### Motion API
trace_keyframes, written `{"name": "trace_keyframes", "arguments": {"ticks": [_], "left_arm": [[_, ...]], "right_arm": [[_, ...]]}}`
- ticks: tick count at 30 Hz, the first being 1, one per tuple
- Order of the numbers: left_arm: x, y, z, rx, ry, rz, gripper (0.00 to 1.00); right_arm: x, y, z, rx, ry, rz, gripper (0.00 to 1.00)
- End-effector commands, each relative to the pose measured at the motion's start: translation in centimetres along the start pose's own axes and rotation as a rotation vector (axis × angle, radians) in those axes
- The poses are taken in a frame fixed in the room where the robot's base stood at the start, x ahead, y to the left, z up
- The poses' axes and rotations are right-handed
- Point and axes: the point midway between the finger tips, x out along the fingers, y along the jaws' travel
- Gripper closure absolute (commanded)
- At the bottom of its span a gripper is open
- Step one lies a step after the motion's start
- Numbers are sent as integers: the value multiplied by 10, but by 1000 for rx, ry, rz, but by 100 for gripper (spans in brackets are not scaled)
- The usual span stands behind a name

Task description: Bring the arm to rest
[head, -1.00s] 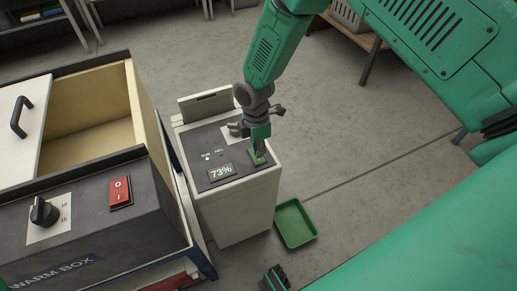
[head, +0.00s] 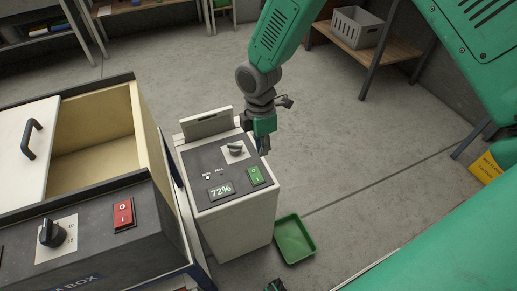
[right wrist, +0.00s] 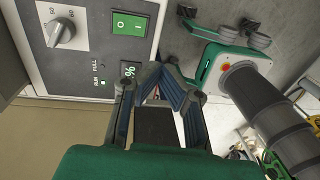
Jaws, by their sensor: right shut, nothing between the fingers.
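My right gripper (head: 264,149) is shut and empty. It hangs over the right edge of the white machine (head: 235,222), just behind the green rocker switch (head: 255,175) and apart from it. In the right wrist view its fingertips (right wrist: 166,82) come together below the same green switch (right wrist: 130,24). The machine's panel has a grey knob (head: 236,148) and a display (head: 221,190) reading 72%, with a small light lit by RUN.
The warm box (head: 117,248) stands at left with a red switch (head: 123,214), a black knob (head: 51,233) and a partly open top. A green tray (head: 294,239) lies on the floor right of the machine. A shelf with a grey crate (head: 356,27) stands behind. Floor between is clear.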

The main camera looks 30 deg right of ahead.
Motion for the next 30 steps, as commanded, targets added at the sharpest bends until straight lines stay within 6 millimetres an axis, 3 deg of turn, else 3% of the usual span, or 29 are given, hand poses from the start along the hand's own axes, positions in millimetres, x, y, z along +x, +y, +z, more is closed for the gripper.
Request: {"name": "trace_keyframes", "arguments": {"ticks": [9,13,17,21,25,30], "left_arm": [[0,0,0,1,0,0,44],[0,0,0,1,0,0,44],[0,0,0,0,0,0,44],[0,0,0,0,0,0,44],[0,0,0,1,0,0,44],[0,0,0,1,0,0,44]], "right_arm": [[0,-1,-4,4,-4,0,100],[22,-20,-5,97,18,-7,100],[71,-68,-1,374,71,-12,100],[115,-136,17,787,107,4,100],[132,-188,41,1123,115,50,100],[132,-226,64,1385,115,124,100]]}}
